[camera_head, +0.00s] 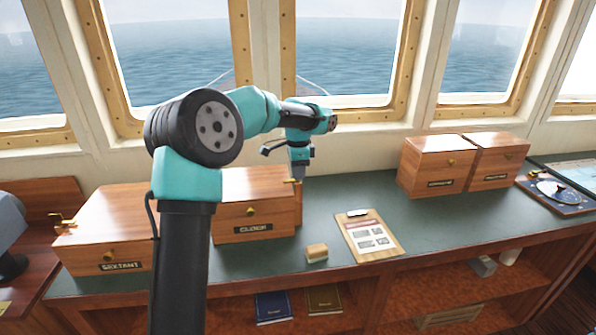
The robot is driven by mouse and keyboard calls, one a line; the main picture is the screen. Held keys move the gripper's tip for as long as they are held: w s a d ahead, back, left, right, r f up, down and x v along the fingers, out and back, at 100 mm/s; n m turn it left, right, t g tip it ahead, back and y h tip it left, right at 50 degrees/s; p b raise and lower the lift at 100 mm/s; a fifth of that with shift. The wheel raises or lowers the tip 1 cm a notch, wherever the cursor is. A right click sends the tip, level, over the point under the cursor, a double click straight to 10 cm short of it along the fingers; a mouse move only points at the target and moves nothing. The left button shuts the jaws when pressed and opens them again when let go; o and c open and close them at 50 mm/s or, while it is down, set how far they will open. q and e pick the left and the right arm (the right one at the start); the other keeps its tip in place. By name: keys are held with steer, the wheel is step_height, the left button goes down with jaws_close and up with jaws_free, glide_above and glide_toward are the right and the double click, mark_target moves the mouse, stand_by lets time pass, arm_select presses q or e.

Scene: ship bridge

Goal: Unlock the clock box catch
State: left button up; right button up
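The wooden clock box (236,188), with a dark "CLOCK" label and a brass knob (250,211) on its front, stands on the green counter left of centre. A small brass catch (291,181) shows at its right side, by the upper edge. My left gripper (299,178) points down at that side, right at the catch. Its fingers are small and partly overlap the catch, so I cannot tell whether they are open, shut or touching it. My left arm hides the box's left edge. My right gripper is not in view.
The sextant box (105,235), with a brass handle (63,220) at its left, stands left of my arm. Two more boxes (432,165) stand right. Windows rise behind.

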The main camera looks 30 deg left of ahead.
arm_select(q)
jaws_close()
steer(key=shift+n, duration=0.4)
steer(key=n, duration=0.7)
steer(key=shift+n, duration=0.4)
steer(key=n, duration=0.4)
steer(key=shift+n, duration=0.3)
steer(key=n, duration=0.4)
steer(key=shift+n, duration=0.4)
